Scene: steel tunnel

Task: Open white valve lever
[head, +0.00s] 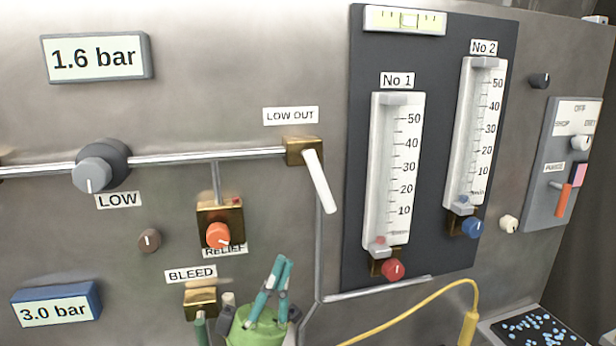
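The white valve lever (319,182) is fixed to a brass valve body (296,152) under the LOW OUT label (291,116). The lever slants down and slightly to the right, across the pipe. My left gripper (284,260) comes up from the bottom edge with teal fingers. In the picture it is below and left of the lever's free end, apart from it. Nothing shows between its fingertips. The fingers are seen at a steep angle, so I cannot tell how far apart they are. My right gripper is not in view.
A horizontal pipe (226,156) runs left to the grey LOW knob (93,174). An orange RELIEF knob (217,234) and BLEED valve (199,301) are near my gripper. Flow gauges (392,170) stand to the right. A yellow cable (420,302) crosses below; a black tray (520,318) is lower right.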

